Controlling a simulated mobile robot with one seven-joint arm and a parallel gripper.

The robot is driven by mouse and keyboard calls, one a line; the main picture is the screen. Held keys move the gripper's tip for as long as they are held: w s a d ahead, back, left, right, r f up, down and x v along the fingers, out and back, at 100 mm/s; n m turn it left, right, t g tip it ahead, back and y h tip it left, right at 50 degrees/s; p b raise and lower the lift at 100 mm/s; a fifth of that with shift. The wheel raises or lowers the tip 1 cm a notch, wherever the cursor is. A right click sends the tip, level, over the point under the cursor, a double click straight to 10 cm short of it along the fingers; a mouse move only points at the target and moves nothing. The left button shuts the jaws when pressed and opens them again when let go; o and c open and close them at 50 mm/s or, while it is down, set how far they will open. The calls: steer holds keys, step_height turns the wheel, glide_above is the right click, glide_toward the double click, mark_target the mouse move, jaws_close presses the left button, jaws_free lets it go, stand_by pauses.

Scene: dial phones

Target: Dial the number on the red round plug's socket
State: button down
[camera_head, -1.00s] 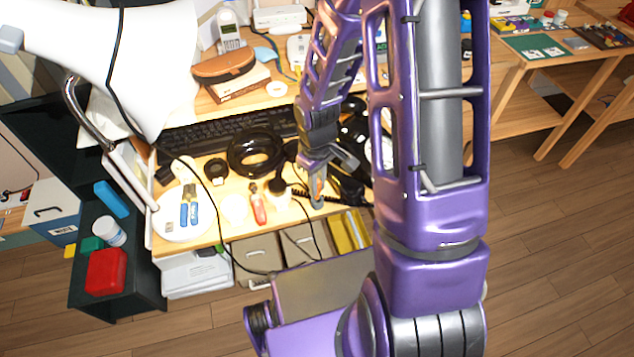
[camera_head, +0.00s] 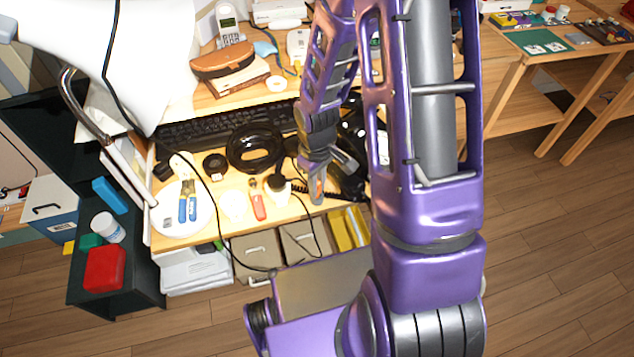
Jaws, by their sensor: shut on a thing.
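My gripper (camera_head: 329,182) is over the front right of the desk. Its fingers are around part of a black handset (camera_head: 348,183), which is partly hidden behind my arm. A coiled black cord (camera_head: 312,191) runs beside it. More of a black phone (camera_head: 352,125) shows in gaps behind my arm; its dial is mostly covered. A white cordless phone (camera_head: 228,22) stands upright at the back of the desk. A pale phone-like device (camera_head: 298,42) lies to its right. I cannot make out a red round plug, its socket or any number.
A black keyboard (camera_head: 215,131), a black cable coil (camera_head: 254,150), a white plate with blue-handled pliers (camera_head: 187,205) and a red-handled tool (camera_head: 257,207) crowd the desk. A white lamp (camera_head: 150,60) overhangs the left. Drawers (camera_head: 257,248) sit below. Wooden floor (camera_head: 560,250) is open at right.

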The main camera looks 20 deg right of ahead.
steer(key=c, duration=0.8)
jaws_free()
steer(key=shift+o, duration=0.2)
step_height(320, 180, up, 18)
steer(key=p, duration=0.4)
steer(key=shift+f+p, duration=0.25)
steer(key=shift+p, duration=0.1)
